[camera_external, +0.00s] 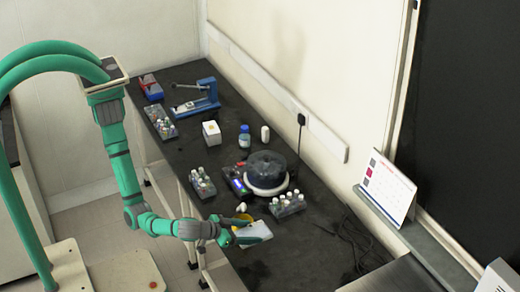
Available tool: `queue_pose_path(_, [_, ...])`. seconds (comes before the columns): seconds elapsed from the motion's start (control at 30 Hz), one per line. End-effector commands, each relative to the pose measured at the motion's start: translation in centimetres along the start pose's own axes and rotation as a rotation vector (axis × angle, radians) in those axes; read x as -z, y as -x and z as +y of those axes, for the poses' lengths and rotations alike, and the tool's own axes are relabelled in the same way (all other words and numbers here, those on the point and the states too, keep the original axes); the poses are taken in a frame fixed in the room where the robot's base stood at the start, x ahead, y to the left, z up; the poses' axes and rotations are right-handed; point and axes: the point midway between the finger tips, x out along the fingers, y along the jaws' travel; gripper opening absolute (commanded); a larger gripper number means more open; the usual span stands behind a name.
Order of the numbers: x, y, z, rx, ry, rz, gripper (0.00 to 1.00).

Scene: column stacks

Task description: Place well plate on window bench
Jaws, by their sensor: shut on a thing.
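The well plate (254,234) is a pale, flat piece at the end of my gripper (234,229). My gripper is shut on it, over the front edge of the long black bench (290,255). The plate looks slightly tilted, and I cannot tell whether it touches the bench top. My gripper hides the plate's left end. The picture does not make clear which surface is the window bench; a grey surface (395,277) lies at the lower right, below a dark panel (465,110).
A round, dark-lidded device (267,172) stands behind the plate, with vial racks (287,204) (202,184) nearby. A small yellow item (243,217) is close to my gripper. Cables (355,240) lie at right. A calendar (388,186) stands on a ledge. Bare bench lies right of the plate.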

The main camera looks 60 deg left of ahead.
Motion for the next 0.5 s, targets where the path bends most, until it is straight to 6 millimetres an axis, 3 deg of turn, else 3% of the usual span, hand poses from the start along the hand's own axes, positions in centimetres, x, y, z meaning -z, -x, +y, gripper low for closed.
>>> queue_pose_path(0.2, [-0.6, -3.1, 3.9, 0.0, -0.001, -0.002, 0.42])
queue_pose_path(0.5, [-3.6, -7.2, 6.8, 0.001, -0.001, 0.0, 0.42])
